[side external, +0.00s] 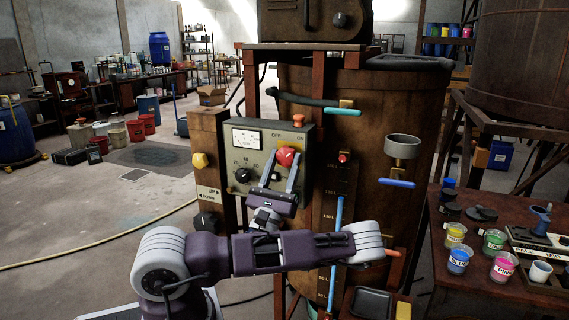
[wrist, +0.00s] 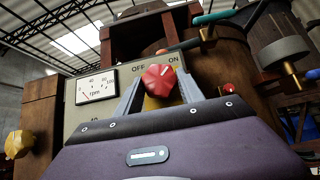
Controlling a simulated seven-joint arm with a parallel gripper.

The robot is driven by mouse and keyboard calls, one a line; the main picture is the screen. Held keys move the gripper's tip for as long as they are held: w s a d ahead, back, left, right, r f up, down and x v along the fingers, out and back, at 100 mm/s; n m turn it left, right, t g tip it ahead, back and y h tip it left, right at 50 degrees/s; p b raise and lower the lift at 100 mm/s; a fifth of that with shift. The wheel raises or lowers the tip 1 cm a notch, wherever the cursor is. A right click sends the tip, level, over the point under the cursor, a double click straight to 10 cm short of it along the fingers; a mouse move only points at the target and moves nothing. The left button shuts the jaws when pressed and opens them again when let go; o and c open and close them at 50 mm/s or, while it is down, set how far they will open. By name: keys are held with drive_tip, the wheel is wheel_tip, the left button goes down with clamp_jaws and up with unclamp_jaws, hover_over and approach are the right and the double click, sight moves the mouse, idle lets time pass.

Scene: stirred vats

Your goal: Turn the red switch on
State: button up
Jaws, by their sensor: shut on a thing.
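The red switch (side external: 287,155) is a lobed red knob on the grey control panel (side external: 250,158), below the OFF and ON labels. It also shows in the wrist view (wrist: 158,80), where a pale mark on its face lies toward its upper right. I cannot tell exactly which label the mark lines up with. My gripper (side external: 283,166) is at the panel with one finger on each side of the knob, shut on it. In the wrist view the two grey fingers of my gripper (wrist: 160,90) flank the knob, and a yellow part shows beneath it.
The panel carries an rpm meter (side external: 246,138) and a black dial (side external: 243,175). A yellow knob (side external: 199,160) is at left. A large brown vat (side external: 400,120) with coloured handles and a metal cup (side external: 402,147) stands behind and right. A table with paint cups (side external: 503,267) is at right.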

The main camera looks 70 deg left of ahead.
idle(0.3)
drive_tip(key=o, duration=1.4)
drive_tip(key=v, duration=0.7)
